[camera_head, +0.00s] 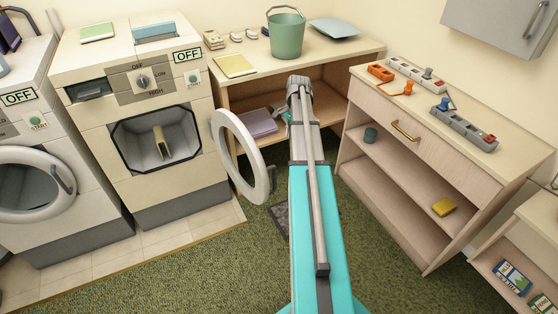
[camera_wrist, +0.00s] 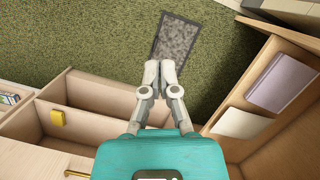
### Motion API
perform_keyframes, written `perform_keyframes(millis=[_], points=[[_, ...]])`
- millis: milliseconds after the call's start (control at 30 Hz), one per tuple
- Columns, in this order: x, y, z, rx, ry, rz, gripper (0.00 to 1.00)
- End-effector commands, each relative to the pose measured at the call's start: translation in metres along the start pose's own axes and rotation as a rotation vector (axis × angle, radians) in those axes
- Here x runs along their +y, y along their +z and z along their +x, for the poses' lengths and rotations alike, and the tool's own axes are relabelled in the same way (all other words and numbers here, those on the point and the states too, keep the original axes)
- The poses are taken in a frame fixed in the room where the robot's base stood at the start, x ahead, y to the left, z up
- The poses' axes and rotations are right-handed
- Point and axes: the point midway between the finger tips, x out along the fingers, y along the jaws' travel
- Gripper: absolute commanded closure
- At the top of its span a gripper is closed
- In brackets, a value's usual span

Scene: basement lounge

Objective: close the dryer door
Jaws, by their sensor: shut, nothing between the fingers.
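The dryer (camera_head: 140,115) is the middle beige machine in the head view, with a LOW/HIGH dial and an OFF display. Its round white-rimmed door (camera_head: 256,160) stands wide open, swung out to the right, with a dark handle near its free edge. The dark drum opening shows a pale vane inside. My gripper is at the far end of my teal arm, right of the door and apart from it; the head view shows it only small. In the wrist view my gripper (camera_wrist: 160,68) has its fingertips together and empty, over carpet. The door does not show there.
A washer (camera_head: 30,180) with a shut round door stands at left. A wooden counter (camera_head: 345,57) with a green bucket (camera_head: 286,34) is behind my arm. A drawer cabinet (camera_head: 375,118) stands at right. A grey mat (camera_wrist: 176,42) lies on the open carpet.

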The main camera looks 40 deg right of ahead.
Motion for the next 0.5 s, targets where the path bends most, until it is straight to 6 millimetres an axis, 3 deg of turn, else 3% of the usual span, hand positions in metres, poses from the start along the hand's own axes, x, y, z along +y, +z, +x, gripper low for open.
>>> perform_keyframes(millis=[500], points=[[-0.001, 0.000, 0.014, 0.000, 0.000, -0.003, 1.00]])
